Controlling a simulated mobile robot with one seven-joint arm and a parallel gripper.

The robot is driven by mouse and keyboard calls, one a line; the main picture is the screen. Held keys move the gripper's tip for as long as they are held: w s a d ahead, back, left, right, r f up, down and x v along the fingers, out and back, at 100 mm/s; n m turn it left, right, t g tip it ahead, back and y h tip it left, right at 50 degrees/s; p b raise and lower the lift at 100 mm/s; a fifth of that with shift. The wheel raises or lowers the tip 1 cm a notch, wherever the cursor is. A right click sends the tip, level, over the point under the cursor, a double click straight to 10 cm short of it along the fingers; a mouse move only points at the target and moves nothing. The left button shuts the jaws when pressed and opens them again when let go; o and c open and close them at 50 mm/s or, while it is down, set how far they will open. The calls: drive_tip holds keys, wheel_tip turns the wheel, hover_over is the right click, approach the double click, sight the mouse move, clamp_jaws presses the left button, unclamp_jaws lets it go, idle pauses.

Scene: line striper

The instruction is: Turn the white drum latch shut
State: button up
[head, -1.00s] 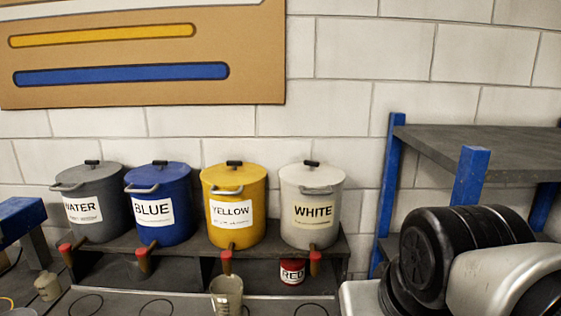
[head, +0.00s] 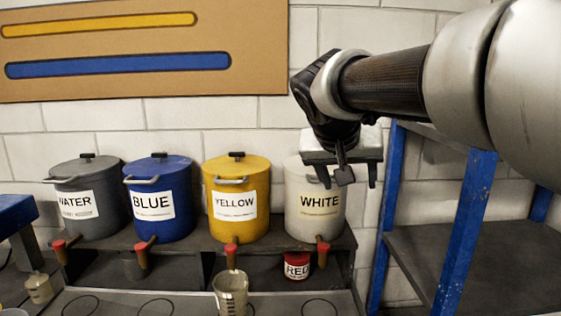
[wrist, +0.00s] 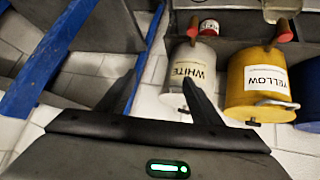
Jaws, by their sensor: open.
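The white drum (head: 318,222), labelled WHITE, stands upright at the right end of the drum row. My gripper (head: 347,182) is open and empty, pointing down in front of the drum's upper right part. It hides most of the lid and the upper front, so the latch cannot be made out in the head view. In the wrist view the white drum (wrist: 193,68) appears upside down. One finger of my gripper (wrist: 162,82) overlaps its upper front, and the latch's position cannot be told there either. I cannot tell whether the fingers touch the drum.
The yellow drum (head: 236,222) stands close on the left, then the blue drum (head: 160,225) and the grey water drum (head: 85,228). A red tin (head: 297,266) sits below the white drum. A blue-framed rack (head: 462,235) stands on the right. A cup (head: 230,293) stands in front.

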drive_tip(key=w+a+r+m+t+h+b, duration=0.1)
drive_tip(key=w+a+r+t+b, duration=0.1)
drive_tip(key=w+a, duration=0.5)
drive_tip(key=w+a+r+m+t+h+b, duration=0.1)
drive_tip(key=w+a+m+t+h, duration=0.15)
drive_tip(key=w, duration=0.95)
drive_tip(key=shift+n+g+y, duration=0.25)
drive_tip(key=shift+n+y, duration=0.1)
drive_tip(key=shift+y, duration=0.1)
drive_tip(key=p+x, duration=0.4)
drive_tip(key=x, duration=1.2)
drive_tip(key=shift+f, duration=0.1)
drive_tip(key=shift+a, duration=0.1)
drive_tip(key=c, duration=1.1)
drive_tip(key=shift+o, duration=0.2)
